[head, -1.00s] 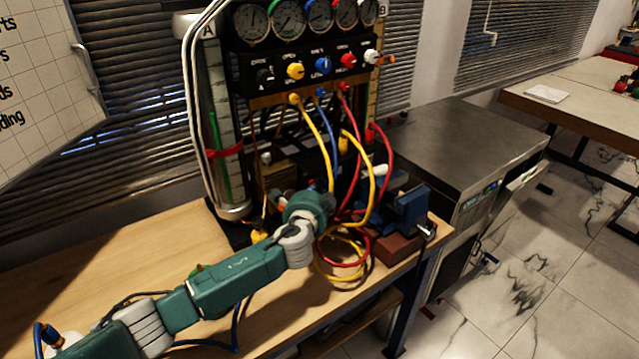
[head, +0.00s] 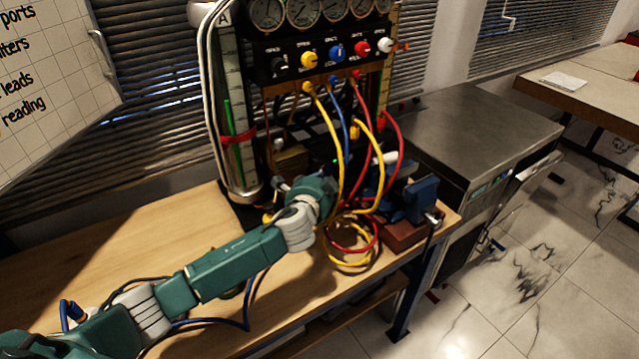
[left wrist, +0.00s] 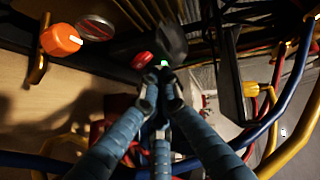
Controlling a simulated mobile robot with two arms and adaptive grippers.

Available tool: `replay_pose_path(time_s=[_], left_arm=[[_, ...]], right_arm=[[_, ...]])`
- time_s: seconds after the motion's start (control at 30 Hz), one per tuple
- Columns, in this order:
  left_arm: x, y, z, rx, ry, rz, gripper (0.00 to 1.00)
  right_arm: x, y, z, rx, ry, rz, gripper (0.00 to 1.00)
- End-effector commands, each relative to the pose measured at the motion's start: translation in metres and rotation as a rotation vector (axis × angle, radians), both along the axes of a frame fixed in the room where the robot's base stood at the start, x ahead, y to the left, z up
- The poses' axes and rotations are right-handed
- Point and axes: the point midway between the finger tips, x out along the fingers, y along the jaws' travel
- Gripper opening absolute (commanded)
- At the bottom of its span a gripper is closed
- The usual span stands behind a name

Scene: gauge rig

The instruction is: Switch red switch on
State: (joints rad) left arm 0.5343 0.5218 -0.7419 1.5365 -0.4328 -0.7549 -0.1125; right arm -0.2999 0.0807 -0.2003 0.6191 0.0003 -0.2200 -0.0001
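In the left wrist view, a small round red part (left wrist: 142,60), possibly the red switch, sits just beyond my fingertips. A small green light (left wrist: 164,63) glows beside it, close to a dark rounded part. I cannot tell the switch's position. My left gripper (left wrist: 160,93) has its blue fingers drawn together at the tips, with nothing visible between them. The tips appear just short of the red part; contact cannot be told. In the head view my left arm reaches to the foot of the gauge rig (head: 232,130), and its wrist hides the fingers and the switch. My right gripper is not in view.
Yellow hoses (head: 335,160) and red hoses (head: 399,150) hang close to my left wrist. A blue vise (head: 415,200) stands right of them on the wooden bench (head: 130,255). An orange knob (left wrist: 61,40) lies upper left in the wrist view. The bench's left part has free room.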

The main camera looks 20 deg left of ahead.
Motion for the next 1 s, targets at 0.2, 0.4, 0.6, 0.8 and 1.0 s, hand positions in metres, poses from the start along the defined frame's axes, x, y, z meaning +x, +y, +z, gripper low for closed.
replay_pose_path(time_s=[0.2, 0.4, 0.6, 0.8, 1.0], left_arm=[[-0.045, -0.005, 0.010, -0.001, 0.002, -0.003, 0.00], [-0.073, -0.007, 0.017, 0.000, 0.002, -0.002, 0.00], [-0.082, -0.007, 0.020, 0.000, 0.002, 0.000, 0.00], [-0.081, -0.007, 0.020, 0.000, 0.002, 0.000, 0.00], [-0.081, -0.008, 0.020, 0.000, 0.002, 0.000, 0.00]], right_arm=[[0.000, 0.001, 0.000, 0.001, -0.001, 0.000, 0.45], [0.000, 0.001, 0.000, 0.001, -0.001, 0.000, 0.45], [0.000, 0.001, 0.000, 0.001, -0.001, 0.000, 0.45], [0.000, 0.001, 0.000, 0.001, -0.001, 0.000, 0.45], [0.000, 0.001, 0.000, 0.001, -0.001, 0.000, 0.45]])
